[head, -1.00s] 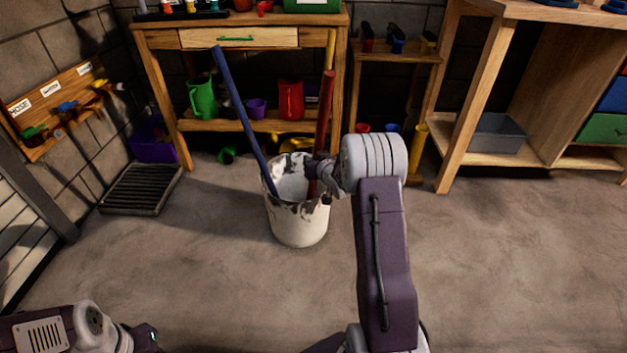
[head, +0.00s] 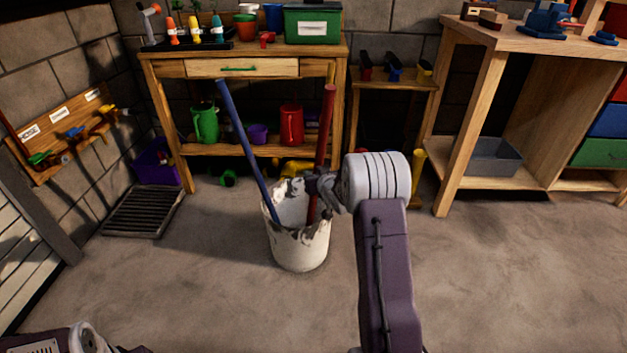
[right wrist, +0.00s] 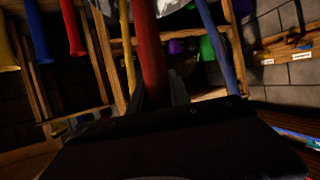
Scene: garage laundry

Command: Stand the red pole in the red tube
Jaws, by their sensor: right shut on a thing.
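The red pole (head: 325,125) stands nearly upright, its lower part inside a white, paint-chipped bucket (head: 300,250); its bottom end is hidden. My right gripper (head: 315,184) is shut on it near the bucket's rim. The red pole also shows between the fingers in the right wrist view (right wrist: 150,50). The red tube (right wrist: 73,28) shows at the upper left of the right wrist view, beside a blue tube (right wrist: 38,30) and a yellow tube (right wrist: 8,45). My left gripper is out of view.
A blue pole (head: 243,135) leans in the same bucket. A workbench (head: 160,85) with cans and jugs stands behind it, and a yellow pole shows there in the right wrist view (right wrist: 127,45). A small shelf (head: 398,82) and a larger bench (head: 462,145) stand to the right. The front floor is clear.

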